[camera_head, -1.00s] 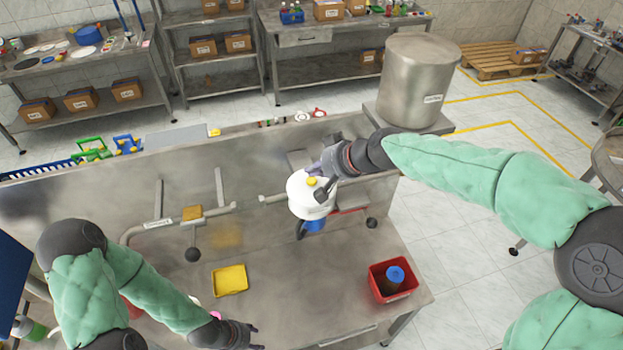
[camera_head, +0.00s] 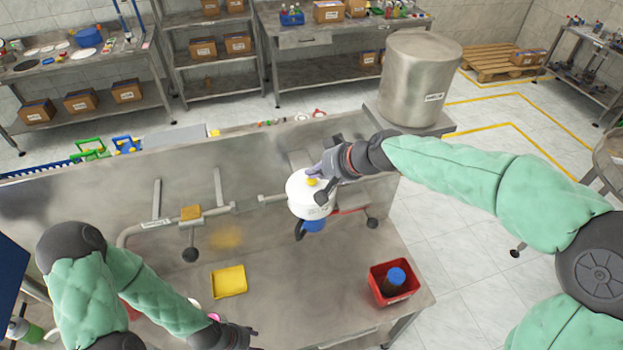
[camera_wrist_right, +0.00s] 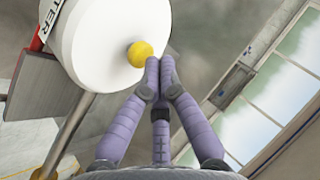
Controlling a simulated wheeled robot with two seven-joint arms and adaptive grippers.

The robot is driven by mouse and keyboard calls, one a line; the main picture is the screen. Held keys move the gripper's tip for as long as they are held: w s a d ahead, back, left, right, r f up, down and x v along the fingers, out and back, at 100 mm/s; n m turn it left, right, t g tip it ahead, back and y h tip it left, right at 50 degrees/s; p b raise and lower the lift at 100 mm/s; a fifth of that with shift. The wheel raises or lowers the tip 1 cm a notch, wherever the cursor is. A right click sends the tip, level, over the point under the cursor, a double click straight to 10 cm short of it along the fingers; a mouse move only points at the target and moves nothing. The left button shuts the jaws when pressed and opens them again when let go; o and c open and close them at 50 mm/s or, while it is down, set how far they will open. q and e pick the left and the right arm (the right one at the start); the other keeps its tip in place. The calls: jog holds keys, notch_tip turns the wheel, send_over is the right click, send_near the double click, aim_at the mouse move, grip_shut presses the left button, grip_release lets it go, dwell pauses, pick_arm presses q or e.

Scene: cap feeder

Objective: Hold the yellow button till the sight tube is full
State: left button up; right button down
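The yellow button (camera_head: 311,181) is a small round knob on top of a white round housing (camera_head: 303,203) at the middle of the steel bench. It also shows in the right wrist view (camera_wrist_right: 140,54). My right gripper (camera_wrist_right: 160,66) has its purple fingers drawn together, with the tips right beside the button's edge. I cannot tell whether they touch it. In the head view the right gripper (camera_head: 317,173) reaches the housing from the right. My left gripper (camera_head: 252,336) is low over the bench front, and its finger opening is unclear. I cannot make out a sight tube.
A yellow tray (camera_head: 229,281) lies on the bench. A red bin (camera_head: 408,292) with a blue-capped item stands at the right. A blue part (camera_head: 314,226) shows under the housing. A large metal drum (camera_head: 414,85) stands behind my right arm. Pipes run along the bench back.

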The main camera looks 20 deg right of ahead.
aim_at(315, 180)
jog(key=shift+f+b, duration=0.4)
jog(key=shift+b, duration=0.05)
dwell(0.4)
jog(key=shift+r, duration=0.15)
dwell(1.1)
jog(key=shift+r+p, duration=0.7)
jog(key=shift+r, duration=0.1)
jog(key=shift+r+p, duration=1.85)
jog(key=shift+r, duration=0.7)
jog(key=shift+f, duration=0.1)
